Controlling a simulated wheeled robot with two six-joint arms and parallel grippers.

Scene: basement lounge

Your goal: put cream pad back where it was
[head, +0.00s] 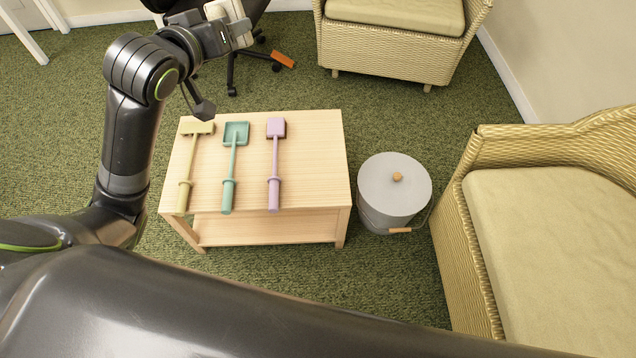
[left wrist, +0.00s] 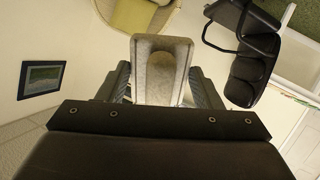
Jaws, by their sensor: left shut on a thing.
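The cream pad (left wrist: 160,68) sits between the jaws of my left gripper in the left wrist view. The gripper is shut on the pad and overlaps the black office chair in the picture. My right gripper is not in view.
A low wooden table (head: 315,160) bears yellow (head: 185,165), teal (head: 232,165) and purple (head: 275,160) tools. A grey lidded bucket (head: 385,190) stands right of it. Wicker chairs (head: 395,45) (head: 560,220) and a black office chair (head: 236,72) surround it. An orange piece (head: 283,59) is near the chair.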

